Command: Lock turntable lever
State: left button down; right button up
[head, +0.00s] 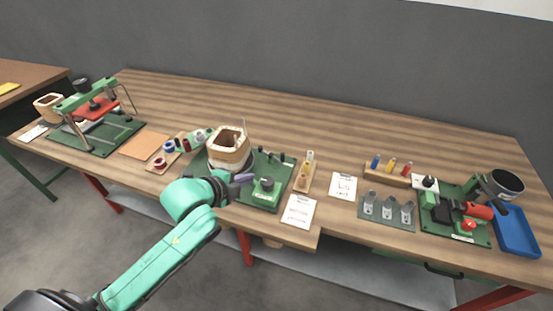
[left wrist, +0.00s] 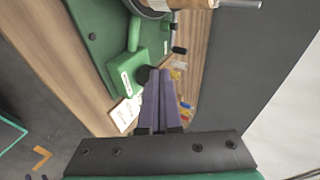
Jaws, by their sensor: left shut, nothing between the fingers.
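The turntable carries a pale wooden coil form (head: 228,141) on a green base plate (head: 268,203), at the middle of the table. On the plate's front right stands a green block with a dark round knob (head: 266,183). The green block (left wrist: 124,78) and dark knob (left wrist: 147,74) also show in the left wrist view. Which part is the lever I cannot tell for certain. My left gripper (head: 246,178) has purple fingers, shut and empty, just left of the knob. In the wrist view its fingertips (left wrist: 158,74) overlap the knob's edge; contact is unclear. My right gripper is out of view.
A wooden holder (head: 304,176) and paper cards (head: 299,211) lie right of the plate. Small spools (head: 160,163) and a green press stand (head: 95,130) are at left. Another green fixture (head: 455,215) and a blue tray (head: 517,233) are at right.

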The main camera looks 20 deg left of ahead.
pick_arm(q)
jog(key=shift+w+d+r+m+h, duration=0.15)
jog(key=shift+d+r+m, duration=0.05)
jog(key=shift+r+m, duration=0.3)
jog(key=shift+w+d+r+m+h, duration=0.1)
jog(key=shift+d+r+m+h, duration=0.1)
jog(key=shift+r+m, duration=0.25)
jog(key=shift+w+f, duration=0.2)
jog(key=shift+w, duration=0.15)
jog(key=p+x, duration=0.1)
jog(key=x, duration=0.7)
jog(key=shift+w+r, duration=0.15)
jog(key=w, duration=0.1)
jog(key=w+d, duration=0.1)
jog(key=w, duration=0.1)
jog(key=w+p, duration=0.1)
jog(key=shift+w+d+f, duration=0.3)
jog(key=shift+w+f, duration=0.05)
jog(key=shift+f, duration=0.05)
